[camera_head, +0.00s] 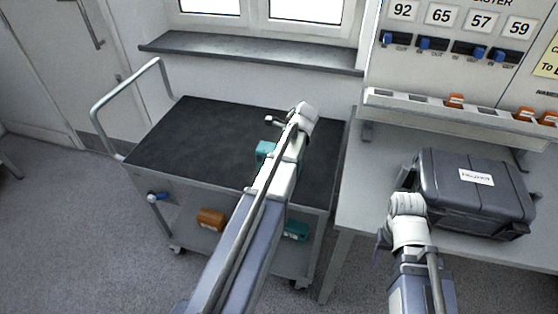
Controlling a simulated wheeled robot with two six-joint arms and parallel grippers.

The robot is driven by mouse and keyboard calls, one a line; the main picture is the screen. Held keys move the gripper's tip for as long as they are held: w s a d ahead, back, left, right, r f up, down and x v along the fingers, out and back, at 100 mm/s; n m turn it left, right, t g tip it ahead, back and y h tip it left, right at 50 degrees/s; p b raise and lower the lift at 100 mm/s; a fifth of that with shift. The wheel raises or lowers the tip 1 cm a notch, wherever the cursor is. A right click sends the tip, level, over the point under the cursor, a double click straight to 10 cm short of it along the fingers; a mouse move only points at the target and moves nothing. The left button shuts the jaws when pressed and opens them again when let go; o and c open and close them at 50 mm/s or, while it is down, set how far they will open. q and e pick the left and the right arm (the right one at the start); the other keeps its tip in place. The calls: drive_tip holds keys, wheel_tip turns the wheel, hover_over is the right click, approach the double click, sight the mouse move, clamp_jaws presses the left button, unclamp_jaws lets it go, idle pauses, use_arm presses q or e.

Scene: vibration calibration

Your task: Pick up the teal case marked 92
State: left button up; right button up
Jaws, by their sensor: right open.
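A teal case (264,151) sits on the dark top of the cart, partly hidden behind my left arm; no number shows on it. Another teal case (296,230) is on the cart's lower shelf, with a pale label too small to read. My left arm reaches over the cart top, and its wrist is above and beside the upper teal case. My right gripper (384,241) is open, pointing down at the bench's front edge, left of the dark box and apart from both teal cases.
The cart's black top (195,135) is otherwise clear. An orange case (210,219) lies on its lower shelf. A dark lidded box (472,192) stands on the bench (350,195) at right. A wall panel (450,50) shows 92, 65, 57 and 59 above a rack (425,110) with orange pieces.

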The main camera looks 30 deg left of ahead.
use_arm(q)
drive_tip(key=shift+f, duration=0.15)
clamp_jaws()
idle(0.7)
